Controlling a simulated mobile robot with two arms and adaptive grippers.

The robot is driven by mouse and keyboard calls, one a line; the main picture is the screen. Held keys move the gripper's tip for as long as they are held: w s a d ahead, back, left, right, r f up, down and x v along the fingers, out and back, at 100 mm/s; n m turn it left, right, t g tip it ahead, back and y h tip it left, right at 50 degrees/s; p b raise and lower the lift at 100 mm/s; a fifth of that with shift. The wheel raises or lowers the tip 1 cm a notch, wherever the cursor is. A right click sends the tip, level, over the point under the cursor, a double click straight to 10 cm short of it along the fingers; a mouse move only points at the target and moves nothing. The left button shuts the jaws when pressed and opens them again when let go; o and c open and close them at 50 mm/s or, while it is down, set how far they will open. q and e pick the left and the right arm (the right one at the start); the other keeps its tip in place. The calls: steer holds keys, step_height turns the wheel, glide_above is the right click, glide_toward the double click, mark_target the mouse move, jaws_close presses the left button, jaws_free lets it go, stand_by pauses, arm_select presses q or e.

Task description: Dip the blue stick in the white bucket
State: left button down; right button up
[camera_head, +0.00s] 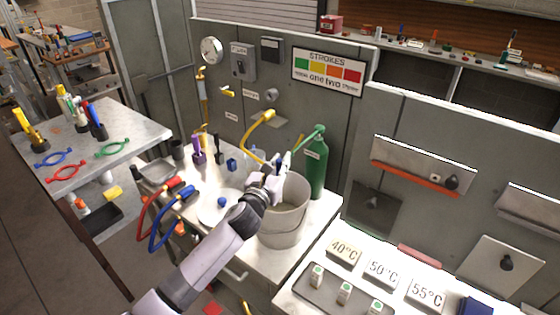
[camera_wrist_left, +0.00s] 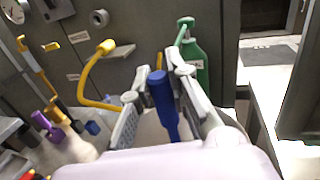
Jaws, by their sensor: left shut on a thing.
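The white bucket (camera_head: 285,222) looks light grey and stands upright at the right end of the workbench. My left gripper (camera_head: 281,165) is over the bucket's back left rim in the head view, partly covering its opening. In the left wrist view my left gripper (camera_wrist_left: 156,86) is shut on the blue stick (camera_wrist_left: 163,98), whose thicker part sits between the fingers and whose thin part points down. A pale surface, probably the bucket, shows beneath the stick. I cannot tell whether its tip is inside the bucket. My right gripper is not in view.
A yellow curved pipe (camera_head: 253,129) is left of the gripper. Red and blue hoses (camera_head: 172,222) lie at the bench's left. A lit counter (camera_head: 322,268) with temperature signs is at right.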

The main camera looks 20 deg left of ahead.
arm_select(q)
step_height(320, 180, down, 2)
steer(key=shift+f+b, duration=0.15)
steer(key=shift+b, duration=0.5)
steer(key=shift+f+b, duration=0.65)
steer(key=shift+f, duration=0.4)
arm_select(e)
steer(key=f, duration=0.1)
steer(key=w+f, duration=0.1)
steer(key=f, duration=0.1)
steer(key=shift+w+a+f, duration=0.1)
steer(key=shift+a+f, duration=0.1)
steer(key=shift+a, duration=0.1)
arm_select(q)
steer(key=shift+r, duration=0.1)
